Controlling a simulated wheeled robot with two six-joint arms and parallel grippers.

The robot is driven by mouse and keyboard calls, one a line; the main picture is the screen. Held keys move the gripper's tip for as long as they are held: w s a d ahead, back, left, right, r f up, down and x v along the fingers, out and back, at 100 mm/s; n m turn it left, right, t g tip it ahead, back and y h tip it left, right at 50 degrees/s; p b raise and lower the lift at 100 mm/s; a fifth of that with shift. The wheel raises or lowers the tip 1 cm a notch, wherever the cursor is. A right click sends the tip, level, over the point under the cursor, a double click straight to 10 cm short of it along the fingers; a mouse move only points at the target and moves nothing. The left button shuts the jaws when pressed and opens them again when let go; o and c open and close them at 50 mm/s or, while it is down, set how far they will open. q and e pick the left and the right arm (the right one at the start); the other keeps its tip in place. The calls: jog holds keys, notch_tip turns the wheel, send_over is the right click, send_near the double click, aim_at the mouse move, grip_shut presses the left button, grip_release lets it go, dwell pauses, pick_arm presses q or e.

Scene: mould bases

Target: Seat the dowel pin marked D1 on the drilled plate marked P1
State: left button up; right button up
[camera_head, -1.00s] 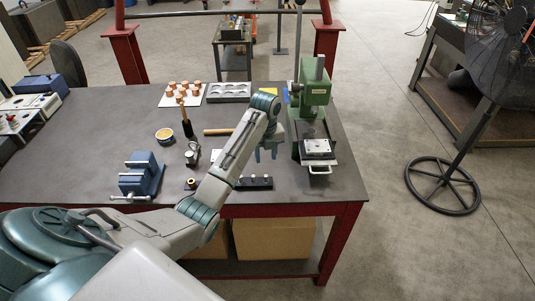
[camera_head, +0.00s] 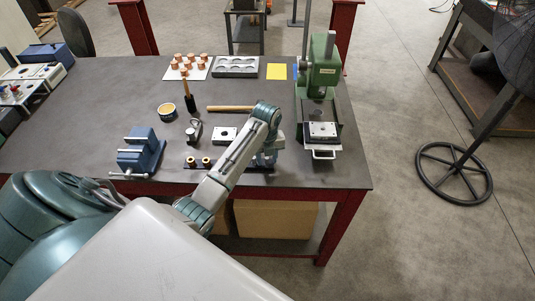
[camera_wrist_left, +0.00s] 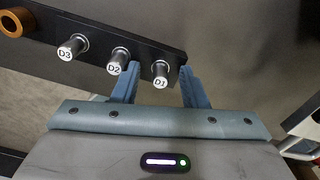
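The dowel pin D1 (camera_wrist_left: 160,74) stands at the right end of a black rack (camera_wrist_left: 108,43), beside pins D2 (camera_wrist_left: 118,61) and D3 (camera_wrist_left: 71,48). My left gripper (camera_wrist_left: 158,72) is open, with D1 between its blue fingers; the left finger is close to D2. In the head view my left gripper (camera_head: 264,160) is low over the rack's right end and hides the pins. A light plate with a central hole (camera_head: 226,135) lies behind the rack; another plate with holes (camera_head: 322,130) is on the press table. I cannot read P1 on either. My right gripper is out of view.
Copper-coloured bushings (camera_head: 205,162) sit at the rack's left. A blue vise (camera_head: 141,152) and a small clamp-like tool (camera_head: 194,130) stand further left. A green press (camera_head: 323,70) is at the right. A wooden-handled tool (camera_head: 230,108) lies behind.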

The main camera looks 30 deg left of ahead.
pick_arm(q)
jog(key=shift+c, duration=0.2)
grip_shut()
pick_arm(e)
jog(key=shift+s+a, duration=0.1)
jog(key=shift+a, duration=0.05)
pick_arm(q)
jog(key=shift+r, duration=0.15)
jog(key=shift+r, duration=0.95)
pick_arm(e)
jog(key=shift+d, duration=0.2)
